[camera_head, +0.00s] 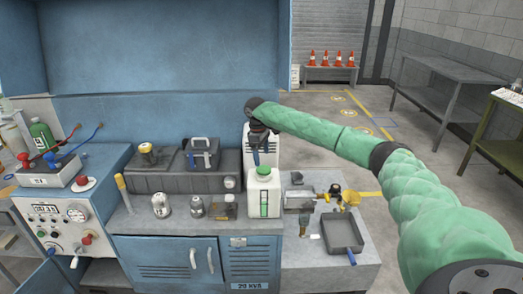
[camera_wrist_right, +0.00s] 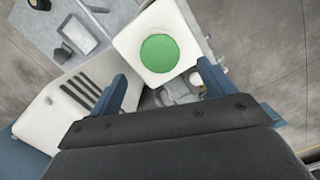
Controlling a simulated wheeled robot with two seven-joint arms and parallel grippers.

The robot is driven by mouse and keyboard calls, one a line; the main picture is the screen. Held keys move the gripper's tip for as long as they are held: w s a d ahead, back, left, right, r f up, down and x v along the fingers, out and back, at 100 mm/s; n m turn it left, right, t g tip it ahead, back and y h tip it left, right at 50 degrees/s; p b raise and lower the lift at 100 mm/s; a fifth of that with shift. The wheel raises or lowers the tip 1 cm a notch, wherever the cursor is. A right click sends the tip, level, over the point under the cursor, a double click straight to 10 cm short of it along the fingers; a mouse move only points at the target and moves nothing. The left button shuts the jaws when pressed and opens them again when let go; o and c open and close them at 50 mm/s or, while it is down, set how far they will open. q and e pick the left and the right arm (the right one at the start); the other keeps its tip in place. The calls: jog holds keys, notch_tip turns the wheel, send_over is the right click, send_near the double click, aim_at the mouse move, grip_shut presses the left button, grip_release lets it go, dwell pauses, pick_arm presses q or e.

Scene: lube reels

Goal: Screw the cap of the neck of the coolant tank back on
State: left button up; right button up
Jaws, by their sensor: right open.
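A white tank (camera_head: 264,200) with a green level strip on its front stands on the bench, right of the middle. A round green cap (camera_head: 264,172) sits on top of it; I cannot tell how tightly it is seated. My right gripper (camera_head: 263,150) is above and just behind the cap, pointing down. In the right wrist view the gripper (camera_wrist_right: 162,74) is open and empty, with the green cap (camera_wrist_right: 159,53) ahead of its fingertips, apart from them. The white tank top (camera_wrist_right: 140,22) shows around the cap. My left gripper is not in view.
A white slotted box (camera_head: 247,140) stands close behind the tank; it also shows in the right wrist view (camera_wrist_right: 58,112). Metal canisters (camera_head: 161,205) stand to the left. A grey tray (camera_head: 343,236) and small parts lie on the lower bench to the right.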

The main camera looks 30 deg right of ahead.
aim_at(264, 169)
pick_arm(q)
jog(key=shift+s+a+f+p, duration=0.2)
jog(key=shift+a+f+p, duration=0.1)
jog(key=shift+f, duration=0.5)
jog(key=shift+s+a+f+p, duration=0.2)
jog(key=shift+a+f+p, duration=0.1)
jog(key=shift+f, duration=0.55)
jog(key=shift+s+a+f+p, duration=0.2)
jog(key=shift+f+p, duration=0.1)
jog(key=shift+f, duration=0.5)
pick_arm(e)
jog(key=shift+s+d+f, duration=0.15)
jog(key=shift+s+f, duration=0.05)
jog(key=shift+f, duration=1.35)
jog(key=shift+s+d+f, duration=0.1)
jog(key=shift+s+f, duration=0.05)
jog(key=shift+f, duration=1.35)
